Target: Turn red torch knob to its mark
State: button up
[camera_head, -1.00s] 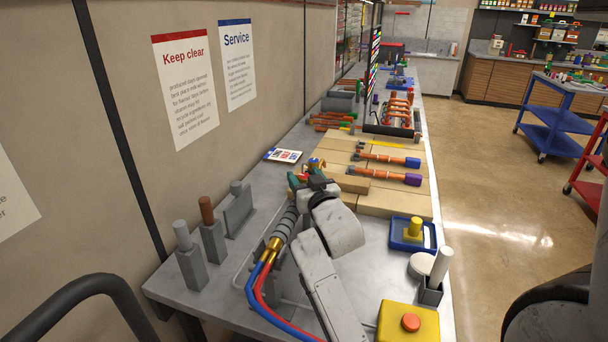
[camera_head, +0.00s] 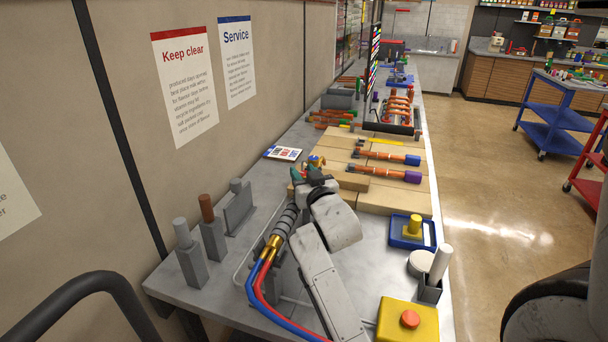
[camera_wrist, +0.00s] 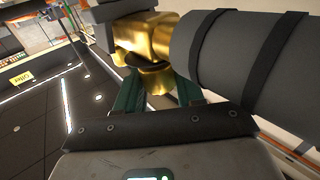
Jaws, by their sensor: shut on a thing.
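The torch stands at the near left of the bench, with a dark ribbed body (camera_head: 285,220), brass fittings (camera_head: 273,243) and red and blue hoses. In the wrist view its dark body (camera_wrist: 240,55) fills the upper right, beside a brass valve fitting (camera_wrist: 150,40). My gripper (camera_head: 312,176) is at the torch's upper end. In the wrist view its green fingers (camera_wrist: 157,95) sit on both sides of a brass flared part below the fitting. The gripper is shut there. The red knob face and its mark are hidden.
Wooden boards (camera_head: 395,200) with copper pipe pieces lie beyond my gripper. A blue tray (camera_head: 413,232) with a yellow piece and a yellow box (camera_head: 408,322) with a red button stand to the right. Grey stands with rods (camera_head: 190,260) are at the left, near the wall.

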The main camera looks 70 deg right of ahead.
jog(key=shift+r+n+t+y+p, duration=0.3)
jog(key=shift+t+p, duration=0.1)
jog(key=shift+p, duration=0.85)
jog(key=shift+f+p, duration=0.1)
jog(key=shift+p, duration=0.2)
jog(key=shift+f+n+t+y+p, duration=0.2)
jog(key=shift+n+t+y+p, duration=0.15)
jog(key=shift+n+t+y, duration=0.2)
jog(key=o, duration=0.9)
jog(key=shift+o, duration=0.2)
jog(key=b+v, duration=0.2)
jog(key=v, duration=0.9)
jog(key=shift+b, duration=0.4)
